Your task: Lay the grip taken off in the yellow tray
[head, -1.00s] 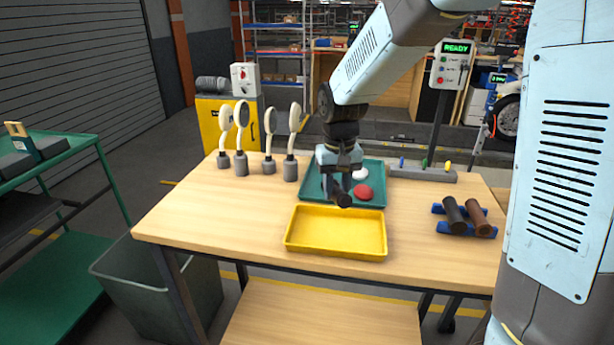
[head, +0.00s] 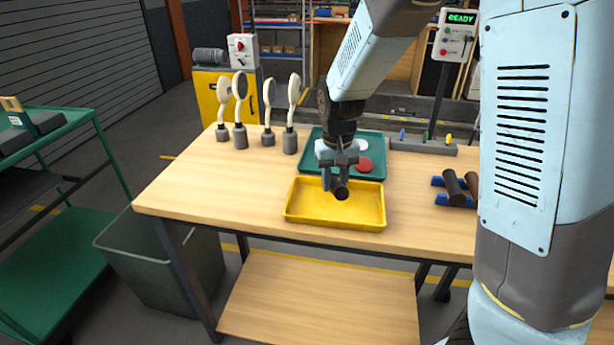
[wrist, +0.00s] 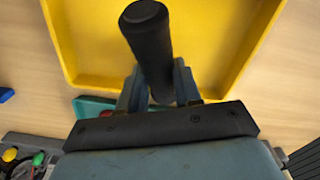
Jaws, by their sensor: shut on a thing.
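My gripper (head: 337,184) is shut on a dark, cylindrical grip (head: 341,192). In the head view it holds the grip over the yellow tray (head: 310,212), towards the tray's back part. In the wrist view the black grip (wrist: 150,45) sticks out from between the two fingers (wrist: 157,90), with the yellow tray (wrist: 215,75) beneath. No other thing shows in the visible part of the tray. The height of the grip above the tray floor is hard to tell.
A green tray (head: 312,165) with a red disc (head: 364,165) lies just behind the yellow one. A blue rack (head: 440,198) with dark and brown grips stands at right. Several tools with round heads (head: 240,135) stand at back left. The wooden table (head: 220,190) is clear to the left.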

